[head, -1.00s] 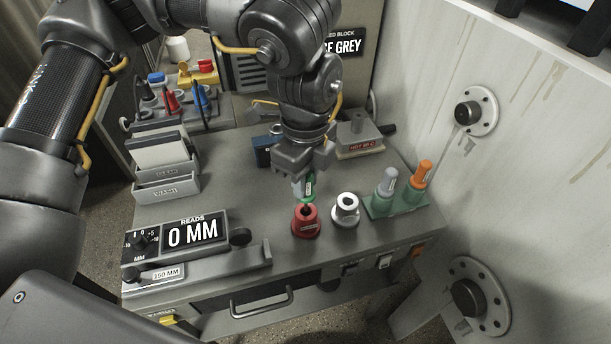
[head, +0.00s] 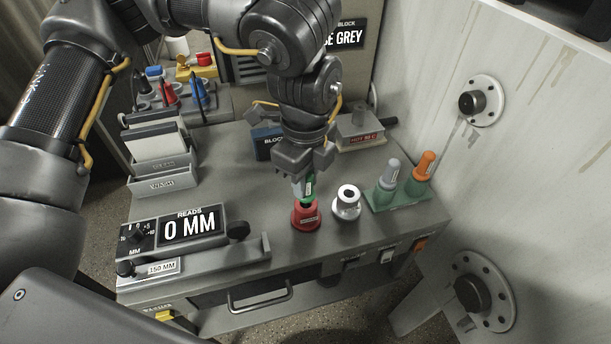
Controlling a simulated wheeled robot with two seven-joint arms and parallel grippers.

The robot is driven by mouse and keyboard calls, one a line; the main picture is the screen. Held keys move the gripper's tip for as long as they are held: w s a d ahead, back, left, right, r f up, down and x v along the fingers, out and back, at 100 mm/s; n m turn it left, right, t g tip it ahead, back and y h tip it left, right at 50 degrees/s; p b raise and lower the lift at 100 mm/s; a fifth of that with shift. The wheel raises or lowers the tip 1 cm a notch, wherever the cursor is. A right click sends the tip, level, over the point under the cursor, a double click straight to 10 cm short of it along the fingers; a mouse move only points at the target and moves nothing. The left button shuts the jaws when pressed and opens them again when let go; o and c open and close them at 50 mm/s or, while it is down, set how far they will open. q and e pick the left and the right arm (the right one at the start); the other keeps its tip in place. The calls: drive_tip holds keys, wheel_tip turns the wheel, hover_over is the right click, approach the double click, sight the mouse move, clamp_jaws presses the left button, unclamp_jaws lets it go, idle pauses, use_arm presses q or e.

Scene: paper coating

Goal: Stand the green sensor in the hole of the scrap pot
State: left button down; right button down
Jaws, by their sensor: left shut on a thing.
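My left gripper (head: 306,168) reaches down over the bench from above, shut on the green sensor (head: 308,187). The sensor hangs roughly upright, with its lower end at the mouth of a red pot (head: 305,217). I cannot tell whether its tip is inside the hole or just above and behind the rim. The red pot has a small label that is too small to read, so I cannot confirm from its wording that it is the scrap pot. A white pot (head: 347,206) with a dark hole stands just to its right. My right gripper is not in view.
A green stand (head: 400,197) holds a grey-topped and an orange-topped bottle at the right. A readout (head: 191,229) showing 0 MM lies at the front left. Panel racks (head: 163,181) stand behind it. A blue block (head: 268,143) and a grey-handled block (head: 361,130) lie behind the gripper.

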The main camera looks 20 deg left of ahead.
use_arm(q)
drive_tip(key=shift+f+b, duration=0.7)
drive_tip(key=shift+f, duration=0.3)
drive_tip(key=c, duration=1.1)
unclamp_jaws()
drive_tip(key=shift+c, duration=0.2)
